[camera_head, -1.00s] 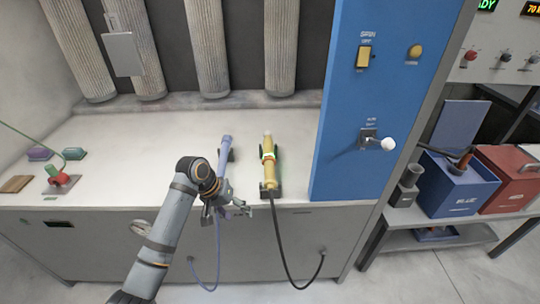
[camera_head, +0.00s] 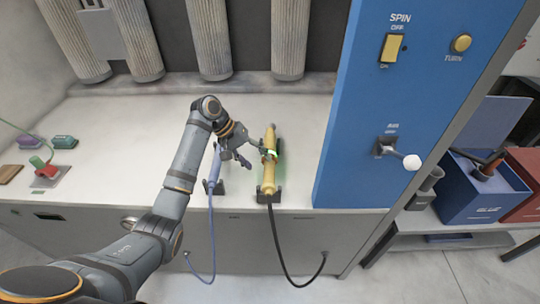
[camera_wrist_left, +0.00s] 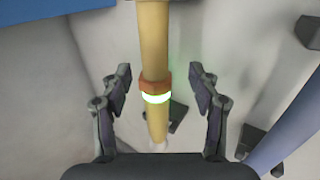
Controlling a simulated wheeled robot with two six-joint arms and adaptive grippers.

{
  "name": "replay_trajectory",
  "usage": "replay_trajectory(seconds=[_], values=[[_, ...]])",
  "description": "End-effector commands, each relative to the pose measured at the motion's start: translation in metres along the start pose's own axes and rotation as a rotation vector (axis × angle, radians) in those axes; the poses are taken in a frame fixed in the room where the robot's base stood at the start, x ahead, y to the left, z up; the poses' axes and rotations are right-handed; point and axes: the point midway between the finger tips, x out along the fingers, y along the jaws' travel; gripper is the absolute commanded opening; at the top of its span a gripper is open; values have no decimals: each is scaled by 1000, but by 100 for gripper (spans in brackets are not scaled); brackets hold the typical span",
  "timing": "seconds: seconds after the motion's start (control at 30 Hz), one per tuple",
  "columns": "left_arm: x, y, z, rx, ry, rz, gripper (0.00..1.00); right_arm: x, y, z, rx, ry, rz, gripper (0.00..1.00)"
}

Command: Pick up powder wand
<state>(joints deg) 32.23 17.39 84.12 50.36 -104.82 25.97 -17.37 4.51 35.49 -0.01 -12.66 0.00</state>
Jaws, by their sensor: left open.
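The powder wand, as I take it, is the yellow wand (camera_head: 267,180) in the black holder (camera_head: 265,194) on the pale bench. It has a glowing green-white ring, and a black hose hangs from its near end. My left gripper (camera_head: 256,156) is open just at the wand's middle. In the left wrist view, the fingers of the left gripper (camera_wrist_left: 160,84) stand either side of the yellow wand (camera_wrist_left: 153,45), apart from it, near its orange collar and lit ring. My right gripper is not in view.
A blue-violet wand (camera_head: 214,172) rests in its own holder just left of the yellow one, close to my arm. The blue panel (camera_head: 350,165) with switches rises close on the right. Small blocks and a red-knobbed device (camera_head: 42,166) lie far left.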

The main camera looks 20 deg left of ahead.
Motion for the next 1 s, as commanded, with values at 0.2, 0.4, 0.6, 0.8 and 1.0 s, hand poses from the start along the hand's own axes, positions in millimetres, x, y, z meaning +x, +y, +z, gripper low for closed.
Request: replay_trajectory(seconds=[0.2,0.4,0.6,0.8,1.0], values=[[32,9,6,-1,-5,3,62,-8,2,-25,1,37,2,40],[51,7,5,1,0,0,62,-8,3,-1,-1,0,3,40],[51,6,5,1,0,-1,59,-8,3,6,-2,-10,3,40],[51,7,5,1,0,0,32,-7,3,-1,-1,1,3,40],[51,6,5,0,0,-1,4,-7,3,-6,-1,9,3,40]])
